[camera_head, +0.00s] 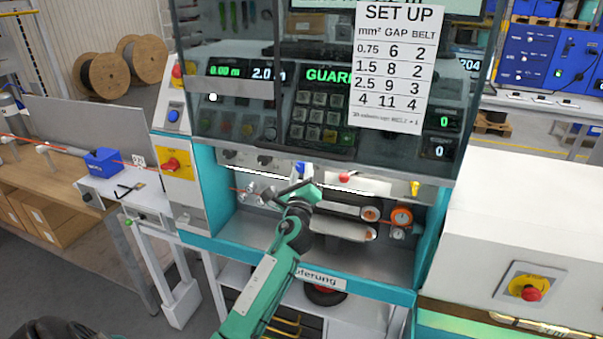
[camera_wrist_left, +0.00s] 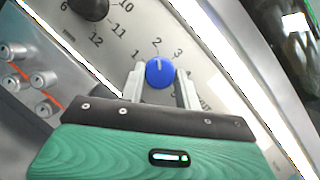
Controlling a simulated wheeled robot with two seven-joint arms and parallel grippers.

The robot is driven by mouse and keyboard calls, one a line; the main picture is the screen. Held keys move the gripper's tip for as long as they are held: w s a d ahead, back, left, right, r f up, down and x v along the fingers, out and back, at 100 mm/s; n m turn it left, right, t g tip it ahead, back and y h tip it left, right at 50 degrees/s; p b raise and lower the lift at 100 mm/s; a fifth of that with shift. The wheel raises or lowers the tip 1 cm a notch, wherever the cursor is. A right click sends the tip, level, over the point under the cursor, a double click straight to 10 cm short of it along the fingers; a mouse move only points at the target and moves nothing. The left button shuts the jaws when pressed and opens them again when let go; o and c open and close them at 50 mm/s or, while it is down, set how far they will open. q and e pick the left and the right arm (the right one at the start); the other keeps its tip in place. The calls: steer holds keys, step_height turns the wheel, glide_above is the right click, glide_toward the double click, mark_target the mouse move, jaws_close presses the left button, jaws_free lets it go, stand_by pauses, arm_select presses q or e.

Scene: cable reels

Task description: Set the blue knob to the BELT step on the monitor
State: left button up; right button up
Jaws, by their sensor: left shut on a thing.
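The blue knob (camera_wrist_left: 160,72) sits on a pale dial plate with the printed numbers 1, 2 and 3 around it. Its white pointer line points up toward the 2. My left gripper (camera_wrist_left: 159,88) is shut on the blue knob, one finger on each side. In the head view my left gripper (camera_head: 303,185) reaches into the machine's front bay from below; a bit of blue (camera_head: 300,167) shows at its tip. The monitor (camera_head: 425,6) is cut off at the top edge, and its step cannot be read. My right gripper is not in view.
A black knob (camera_wrist_left: 90,7) with numbers such as 10, 11 and 12 is up and left of the blue one. A SET UP sheet (camera_head: 392,70) with GAP and BELT columns hangs on the raised guard. Red (camera_head: 344,177) and yellow (camera_head: 414,188) parts are to the right.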

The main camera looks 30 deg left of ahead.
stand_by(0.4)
arm_select(q)
steer(key=o, duration=1)
steer(key=shift+s, duration=0.1)
steer(key=shift+s+d+f, duration=0.2)
steer(key=shift+s+f, duration=0.05)
steer(key=shift+b+v, duration=2.05)
steer(key=shift+v, duration=4.4)
